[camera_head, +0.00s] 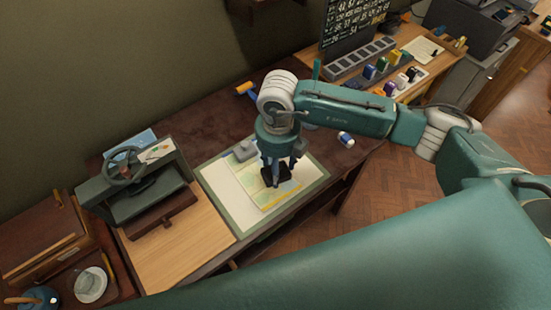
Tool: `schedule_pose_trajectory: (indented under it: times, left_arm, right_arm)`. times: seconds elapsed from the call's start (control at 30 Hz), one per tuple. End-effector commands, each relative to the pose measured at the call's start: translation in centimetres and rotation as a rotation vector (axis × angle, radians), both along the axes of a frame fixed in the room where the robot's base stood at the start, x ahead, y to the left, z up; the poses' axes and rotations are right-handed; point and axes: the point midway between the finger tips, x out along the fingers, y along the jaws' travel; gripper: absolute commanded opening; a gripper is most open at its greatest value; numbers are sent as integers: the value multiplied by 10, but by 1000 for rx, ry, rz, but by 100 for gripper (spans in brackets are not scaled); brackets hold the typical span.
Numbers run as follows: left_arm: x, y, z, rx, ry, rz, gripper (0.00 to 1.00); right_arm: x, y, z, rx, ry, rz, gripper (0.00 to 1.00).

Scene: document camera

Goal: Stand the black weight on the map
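The black weight (283,175) is a small dark block at the fingertips of my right gripper (276,172). It appears over the pale green and yellow map (271,200); I cannot tell whether it rests on the map or is held just above it. The map lies on a cream mat with a green border (232,218). My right arm reaches in from the right with its gripper pointing down. Its fingers partly cover the weight, so their closure is unclear. My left gripper is out of view.
A grey block (243,150) stands at the mat's back edge. A dark device with a wheel (128,170) stands left beside a bare wooden board (172,245). A small white and blue item (346,139) lies right of the mat. A cup and saucer (91,284) sit front left.

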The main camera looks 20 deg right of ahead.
Motion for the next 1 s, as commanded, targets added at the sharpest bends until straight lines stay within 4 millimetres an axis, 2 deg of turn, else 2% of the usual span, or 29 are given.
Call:
schedule_pose_trajectory:
  times: [0.4, 0.6, 1.0]
  left_arm:
    - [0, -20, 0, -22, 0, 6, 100]
    - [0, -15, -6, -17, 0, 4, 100]
    - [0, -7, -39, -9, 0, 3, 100]
  right_arm:
    - [0, 0, 1, 1, -4, 1, 0]
    - [1, 1, -1, 2, -5, 0, 0]
    - [0, 0, -37, 1, -3, 0, 0]
